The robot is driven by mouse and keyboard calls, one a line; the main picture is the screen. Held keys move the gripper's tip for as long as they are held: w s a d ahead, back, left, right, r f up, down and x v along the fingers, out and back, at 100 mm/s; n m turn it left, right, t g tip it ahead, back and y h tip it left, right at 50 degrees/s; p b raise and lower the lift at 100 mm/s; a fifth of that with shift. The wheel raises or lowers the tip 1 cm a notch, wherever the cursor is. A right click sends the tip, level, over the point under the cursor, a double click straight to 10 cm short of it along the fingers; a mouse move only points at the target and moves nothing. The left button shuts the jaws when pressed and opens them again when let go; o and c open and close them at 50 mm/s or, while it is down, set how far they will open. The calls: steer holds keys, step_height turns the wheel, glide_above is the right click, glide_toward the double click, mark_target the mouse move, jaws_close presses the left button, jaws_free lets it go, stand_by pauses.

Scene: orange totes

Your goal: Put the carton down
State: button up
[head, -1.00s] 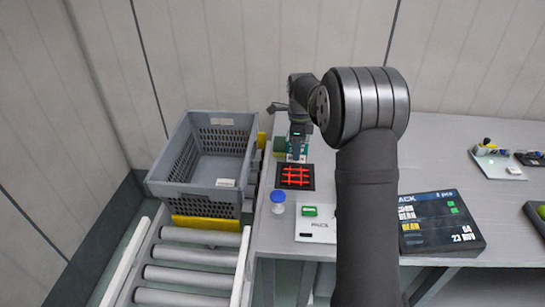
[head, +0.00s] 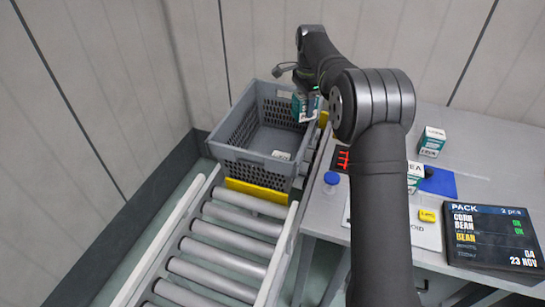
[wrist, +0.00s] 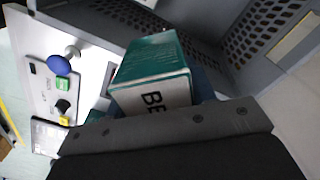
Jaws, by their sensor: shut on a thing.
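My gripper (head: 309,92) is shut on a teal and white carton (head: 306,107). It holds the carton raised at the right side of the grey crate (head: 230,153), near its rim. In the wrist view the carton (wrist: 152,72) is tilted and shows a white face with "BE" on it. The crate (wrist: 232,42) lies beyond the carton there. The fingertips are mostly hidden. The visible crate floor looks bare, with a white label near the front wall.
The crate stands at the far end of a roller conveyor (head: 215,240). On the bench are a red-barred dark pad (head: 341,158), a blue knob (head: 331,178), a yellow button (head: 427,215) and a display (head: 490,235). Two other cartons (head: 432,142) (head: 415,171) stand right of my arm.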

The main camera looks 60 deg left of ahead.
mark_target(293, 111)
steer(key=shift+n, duration=0.8)
steer(key=s+f, duration=0.1)
steer(key=s+a+f, duration=0.1)
steer(key=s, duration=0.1)
steer(key=shift+s+a+f, duration=0.1)
steer(key=shift+s+f, duration=0.1)
steer(key=shift+s, duration=0.05)
steer(key=a+f+n, duration=0.1)
steer(key=f+n, duration=0.1)
steer(key=f, duration=0.5)
steer(key=a+f+n, duration=0.2)
steer(key=f+n, duration=0.1)
steer(key=f, duration=0.4)
steer(key=w+a+f+n, duration=0.1)
steer(key=f+n, duration=0.2)
steer(key=f, duration=0.4)
steer(key=shift+a+f, duration=0.1)
steer(key=shift+a, duration=0.15)
steer(key=o, duration=1.1)
steer(key=shift+f, duration=0.1)
steer(key=shift+o, duration=0.3)
